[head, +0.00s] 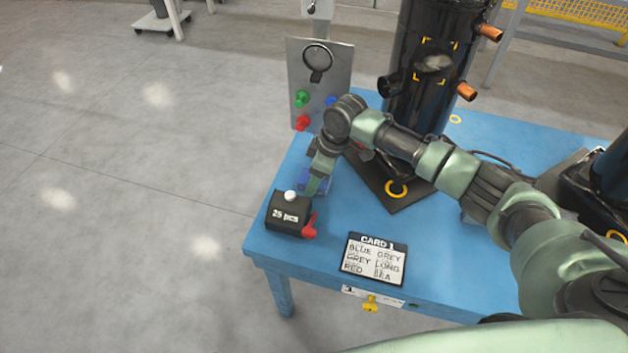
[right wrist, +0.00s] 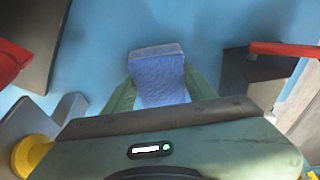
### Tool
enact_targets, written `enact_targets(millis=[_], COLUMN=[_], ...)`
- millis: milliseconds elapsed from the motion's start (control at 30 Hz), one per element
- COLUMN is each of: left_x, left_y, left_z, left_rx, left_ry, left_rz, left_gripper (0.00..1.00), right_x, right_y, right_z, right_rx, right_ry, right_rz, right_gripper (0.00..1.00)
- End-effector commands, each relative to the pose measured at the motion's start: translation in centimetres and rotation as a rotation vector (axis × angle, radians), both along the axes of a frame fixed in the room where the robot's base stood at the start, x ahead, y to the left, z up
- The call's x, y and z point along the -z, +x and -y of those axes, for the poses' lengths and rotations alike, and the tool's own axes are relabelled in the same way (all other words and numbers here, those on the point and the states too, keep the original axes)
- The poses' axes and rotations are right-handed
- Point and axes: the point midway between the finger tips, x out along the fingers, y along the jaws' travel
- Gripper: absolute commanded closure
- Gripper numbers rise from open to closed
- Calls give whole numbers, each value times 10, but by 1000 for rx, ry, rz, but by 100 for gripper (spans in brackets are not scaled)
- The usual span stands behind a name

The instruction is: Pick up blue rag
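The blue rag (head: 322,180) lies on the blue table near its left edge, just behind the black "25 pcs" box (head: 289,215). My right gripper (head: 312,186) points down at it and hides part of it. In the right wrist view the folded rag (right wrist: 158,72) shows between the two green fingers of the right gripper (right wrist: 160,88). The fingers are apart, one on each side of the rag. I cannot tell whether they touch it. My left gripper is not in view.
A panel (head: 318,80) with a gauge and coloured knobs stands behind the gripper. A black compressor (head: 430,70) stands right of it on a dark plate. The card (head: 375,259) lies in front. The box has a red lever (head: 309,228).

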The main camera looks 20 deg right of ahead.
Motion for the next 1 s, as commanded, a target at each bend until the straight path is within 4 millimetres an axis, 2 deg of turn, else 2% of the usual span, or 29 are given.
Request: enact_targets(millis=[333,533,667,1000], left_x=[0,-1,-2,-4], left_y=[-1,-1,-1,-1], left_z=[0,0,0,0], left_rx=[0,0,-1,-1], left_ry=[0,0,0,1], left_rz=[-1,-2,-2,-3], left_gripper=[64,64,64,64], right_x=[-2,-19,-44,-142], right_y=[0,1,2,2], right_z=[0,0,0,0], right_rx=[0,0,-1,0], right_ry=[1,1,1,1], right_rz=[1,3,6,6], right_gripper=[84,84,84,84])
